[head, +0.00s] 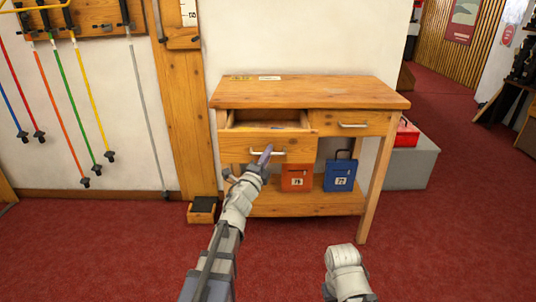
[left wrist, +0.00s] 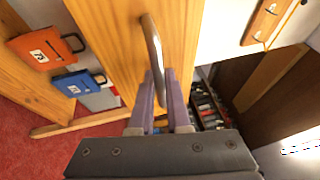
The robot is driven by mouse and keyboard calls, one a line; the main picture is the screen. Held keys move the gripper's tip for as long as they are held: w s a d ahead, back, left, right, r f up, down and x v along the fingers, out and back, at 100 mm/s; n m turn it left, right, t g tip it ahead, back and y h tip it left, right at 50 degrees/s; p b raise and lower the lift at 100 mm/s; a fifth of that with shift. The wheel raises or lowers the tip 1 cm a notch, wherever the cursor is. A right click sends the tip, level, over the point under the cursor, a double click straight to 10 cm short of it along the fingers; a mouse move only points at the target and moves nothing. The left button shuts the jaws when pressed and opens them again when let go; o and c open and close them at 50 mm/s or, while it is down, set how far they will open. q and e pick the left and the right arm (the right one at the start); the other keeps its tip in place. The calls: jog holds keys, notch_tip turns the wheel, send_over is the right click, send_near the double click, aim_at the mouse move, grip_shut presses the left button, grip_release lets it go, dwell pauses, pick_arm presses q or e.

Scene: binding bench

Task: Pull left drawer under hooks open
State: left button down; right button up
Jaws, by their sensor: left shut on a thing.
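The left drawer (head: 236,151) of the wooden table stands pulled out, its inside showing behind the front. The right drawer (head: 369,123) is closed. My left gripper (head: 264,157) is at the left drawer's front, shut on its pale metal bar handle (head: 287,152). In the left wrist view the handle (left wrist: 152,40) runs down between the two purple-grey fingers (left wrist: 160,95), and the drawer front (left wrist: 110,35) lies behind it. Small items (left wrist: 207,108) show inside the drawer. Of my right arm only a white link shows in the head view; its gripper is out of frame.
An orange case (head: 296,177) and a blue case (head: 341,175) stand on the table's lower shelf (head: 325,203). A small wooden box (head: 202,210) is on the floor at left. A grey block (head: 408,168) with a red box stands at right. Red carpet in front is clear.

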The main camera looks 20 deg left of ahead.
pick_arm(q)
jog(key=shift+s, duration=0.15)
jog(key=c, duration=0.9)
grip_release()
jog(key=b+v, duration=0.1)
jog(key=v, duration=0.6)
jog(key=shift+s+f, duration=0.1)
jog(key=shift+s, duration=0.3)
